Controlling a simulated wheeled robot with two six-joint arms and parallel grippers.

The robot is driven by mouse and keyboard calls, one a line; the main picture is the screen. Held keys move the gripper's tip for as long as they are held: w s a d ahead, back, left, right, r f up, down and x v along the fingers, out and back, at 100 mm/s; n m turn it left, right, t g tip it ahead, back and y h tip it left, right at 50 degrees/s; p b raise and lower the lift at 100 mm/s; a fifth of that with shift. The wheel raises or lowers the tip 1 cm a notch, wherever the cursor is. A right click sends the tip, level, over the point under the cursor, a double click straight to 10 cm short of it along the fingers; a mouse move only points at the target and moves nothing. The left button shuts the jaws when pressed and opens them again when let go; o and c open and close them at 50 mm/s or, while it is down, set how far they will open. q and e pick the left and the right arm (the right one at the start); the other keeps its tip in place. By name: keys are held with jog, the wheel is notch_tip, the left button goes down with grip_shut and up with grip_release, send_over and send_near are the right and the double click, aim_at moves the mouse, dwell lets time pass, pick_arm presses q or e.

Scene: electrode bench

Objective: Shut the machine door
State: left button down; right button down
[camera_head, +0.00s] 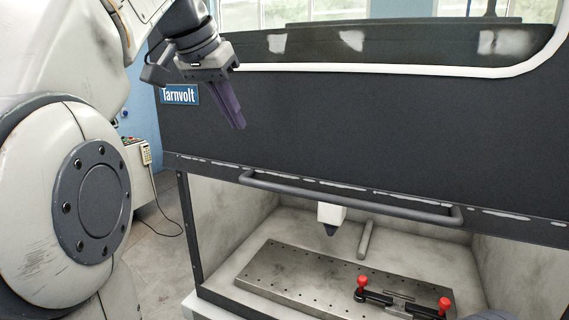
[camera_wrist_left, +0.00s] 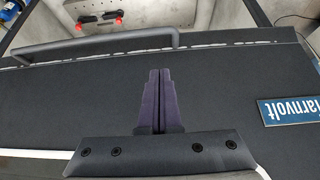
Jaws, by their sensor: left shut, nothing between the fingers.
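The machine door (camera_head: 370,130) is a large dark panel with a "Tarnvolt" plate (camera_head: 179,95) at its upper left and a grey bar handle (camera_head: 350,197) along its lower edge. The door is raised and the chamber below it is open. My left gripper (camera_head: 238,126) is shut and empty, in front of the door's upper left part, above the handle's left end. In the left wrist view its closed fingers (camera_wrist_left: 160,72) point toward the handle (camera_wrist_left: 95,45), apart from it. My right gripper is not in view.
Inside the open chamber are a perforated metal plate (camera_head: 285,270), a clamp fixture with red knobs (camera_head: 400,297), a white tool head (camera_head: 331,213) and a grey rod (camera_head: 365,240).

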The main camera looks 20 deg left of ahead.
pick_arm(q)
jog(key=a+r, duration=0.1)
jog(key=a, duration=0.1)
send_over(244, 181)
notch_tip(244, 181, down, 7)
jog(key=shift+w+f+p, duration=0.1)
jog(key=shift+f+p, duration=0.1)
jog(key=shift+p, duration=0.2)
notch_tip(244, 181, down, 2)
jog(key=shift+f, duration=0.15)
jog(key=shift+s+f+p, duration=0.3)
jog(key=shift+f, duration=0.65)
